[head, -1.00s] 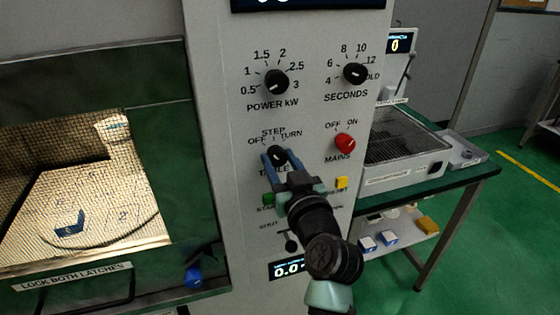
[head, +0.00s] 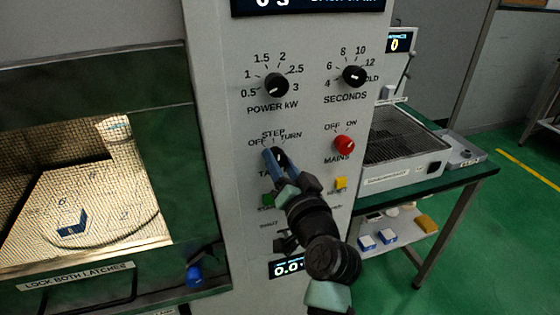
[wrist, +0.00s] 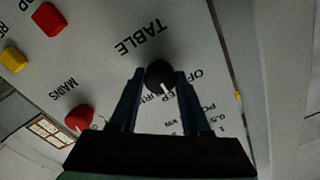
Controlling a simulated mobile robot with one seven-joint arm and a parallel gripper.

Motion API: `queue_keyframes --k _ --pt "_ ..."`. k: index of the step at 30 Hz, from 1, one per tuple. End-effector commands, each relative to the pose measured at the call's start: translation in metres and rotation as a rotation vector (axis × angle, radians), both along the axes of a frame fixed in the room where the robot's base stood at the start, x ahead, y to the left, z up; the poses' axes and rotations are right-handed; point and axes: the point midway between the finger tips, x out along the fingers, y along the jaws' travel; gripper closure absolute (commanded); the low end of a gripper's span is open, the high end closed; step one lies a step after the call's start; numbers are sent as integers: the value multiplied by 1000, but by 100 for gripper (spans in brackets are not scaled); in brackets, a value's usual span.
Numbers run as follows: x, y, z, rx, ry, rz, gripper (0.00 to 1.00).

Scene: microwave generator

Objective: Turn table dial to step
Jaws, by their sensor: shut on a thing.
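The black table dial (head: 279,157) is on the grey panel below the OFF, STEP and TURN labels. My gripper (wrist: 160,80) has its two blue fingers on either side of the dial, closed on it. In the wrist view the dial (wrist: 158,72) shows a white pointer line aimed toward the STEP lettering, which the finger partly hides. In the head view the fingers partly cover the dial, so its pointer is hard to read there.
The power knob (head: 276,84) and seconds knob (head: 354,75) sit above. The red mains knob (head: 345,143) is to the right, with a yellow button (head: 341,183) and green button (head: 268,200) below. A lit oven chamber (head: 90,200) is at left.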

Motion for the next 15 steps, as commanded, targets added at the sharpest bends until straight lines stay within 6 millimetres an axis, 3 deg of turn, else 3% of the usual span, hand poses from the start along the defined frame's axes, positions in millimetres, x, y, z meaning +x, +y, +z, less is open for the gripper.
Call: queue_keyframes --k 14,15 --pt "0 0 -1 12 5 0 100" --pt "0 0 -1 12 5 0 46"
